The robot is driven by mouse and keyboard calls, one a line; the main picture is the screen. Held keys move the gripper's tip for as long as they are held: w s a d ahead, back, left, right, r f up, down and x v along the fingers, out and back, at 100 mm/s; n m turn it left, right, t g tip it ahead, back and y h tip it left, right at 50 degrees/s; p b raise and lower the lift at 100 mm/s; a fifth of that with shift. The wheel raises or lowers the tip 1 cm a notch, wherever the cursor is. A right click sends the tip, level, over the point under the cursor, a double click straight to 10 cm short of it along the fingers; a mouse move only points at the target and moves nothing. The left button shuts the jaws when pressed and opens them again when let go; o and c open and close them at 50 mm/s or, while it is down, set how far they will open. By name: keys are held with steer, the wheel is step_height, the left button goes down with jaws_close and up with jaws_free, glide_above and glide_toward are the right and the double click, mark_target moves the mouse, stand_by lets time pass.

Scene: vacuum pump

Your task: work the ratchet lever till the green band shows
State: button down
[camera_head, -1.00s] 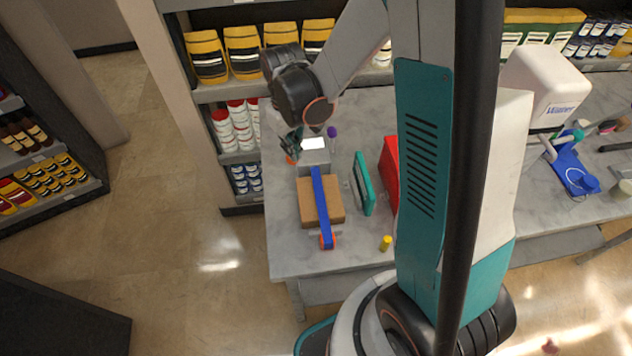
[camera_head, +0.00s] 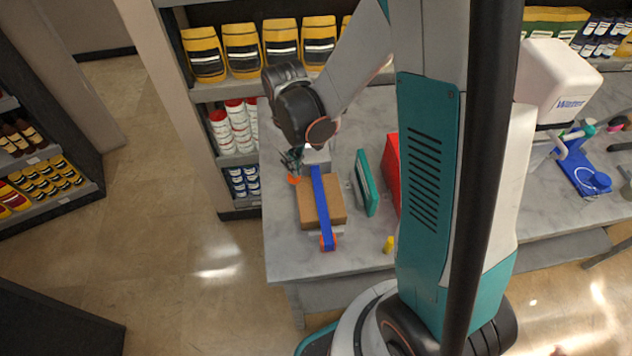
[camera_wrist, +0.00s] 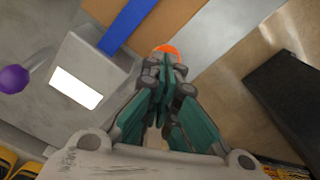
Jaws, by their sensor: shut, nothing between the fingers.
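A grey housing (camera_wrist: 98,72) with a blank white window (camera_wrist: 76,88) stands at one end of a blue strap (camera_head: 321,205). No green shows in the window. An orange knob (camera_head: 294,180) lies left of the strap, and it also shows in the wrist view (camera_wrist: 166,49), partly hidden by my fingertips. It looks like the lever's end, though its arm is hidden. My gripper (camera_head: 292,160) is shut and empty, its tips (camera_wrist: 165,70) right at the orange knob; contact is not clear. A purple ball (camera_wrist: 14,79) on a grey stem sticks out beyond the housing.
The strap crosses a brown box (camera_head: 337,203) on the grey table (camera_head: 290,262). A teal panel (camera_head: 366,183), a red object (camera_head: 392,160) and a yellow cylinder (camera_head: 389,244) stand to the right. Open floor lies left of the table.

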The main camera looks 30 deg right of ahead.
steer(key=shift+s+a+f+b, duration=0.1)
steer(key=shift+s+f+b, duration=0.15)
steer(key=shift+f+b, duration=0.45)
step_height(320, 180, up, 11)
steer(key=w+p, duration=0.2)
steer(key=p, duration=0.5)
steer(key=shift+d+p, duration=0.35)
steer(key=shift+p, duration=0.05)
steer(key=s+m+t+b, duration=0.2)
steer(key=s+t+b, duration=0.5)
steer(key=s+b, duration=0.7)
steer(key=shift+d+r+b, duration=0.15)
steer(key=shift+r+b, duration=0.3)
steer(key=shift+b, duration=0.4)
